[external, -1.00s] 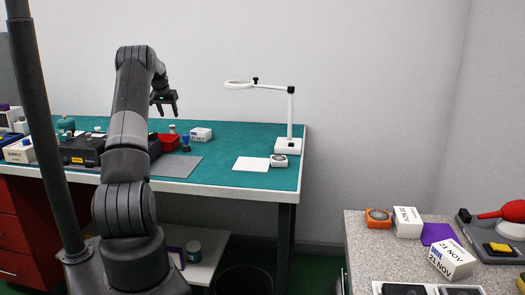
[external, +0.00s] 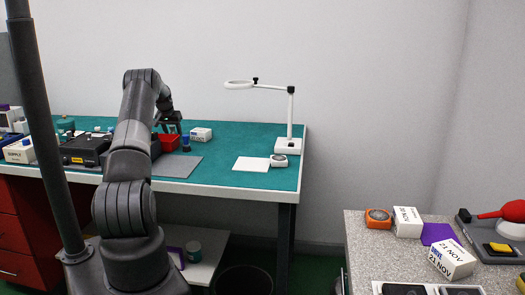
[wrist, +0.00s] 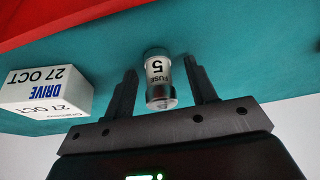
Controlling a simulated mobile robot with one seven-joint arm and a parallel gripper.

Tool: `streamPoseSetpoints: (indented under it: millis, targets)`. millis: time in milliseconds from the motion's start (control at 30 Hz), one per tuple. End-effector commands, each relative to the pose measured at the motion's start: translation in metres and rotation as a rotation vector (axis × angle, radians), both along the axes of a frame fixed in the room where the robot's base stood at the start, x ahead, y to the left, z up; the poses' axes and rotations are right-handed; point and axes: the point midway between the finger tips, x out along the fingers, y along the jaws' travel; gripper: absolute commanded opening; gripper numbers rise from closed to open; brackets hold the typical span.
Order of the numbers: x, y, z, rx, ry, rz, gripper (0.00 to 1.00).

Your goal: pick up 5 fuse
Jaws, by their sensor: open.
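The fuse (wrist: 158,80) is a small cylinder with metal ends and a white label reading "FUSE 5". It stands on the teal bench mat in the wrist view. My gripper (wrist: 160,82) is open, with one finger on each side of the fuse and a visible gap on both sides. In the external view my gripper (external: 172,125) is low over the back of the bench, beside the red bin, and the fuse cannot be made out there.
A white box marked "DRIVE 27 OCT" (wrist: 45,92) stands close to the left finger in the wrist view. A red bin (external: 170,142) and a blue item (external: 186,143) are near my gripper.

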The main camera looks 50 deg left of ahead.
Motion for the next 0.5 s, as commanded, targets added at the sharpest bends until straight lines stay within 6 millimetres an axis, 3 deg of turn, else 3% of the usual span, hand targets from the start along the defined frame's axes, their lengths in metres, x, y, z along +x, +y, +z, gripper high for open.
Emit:
streamPoseSetpoints:
  millis: [200,500]
  targets:
    - [0.0005,0.0004,-0.0004,0.001,-0.001,0.0,0.51]
    - [0.0003,0.0003,-0.0003,0.001,0.0,-0.001,0.26]
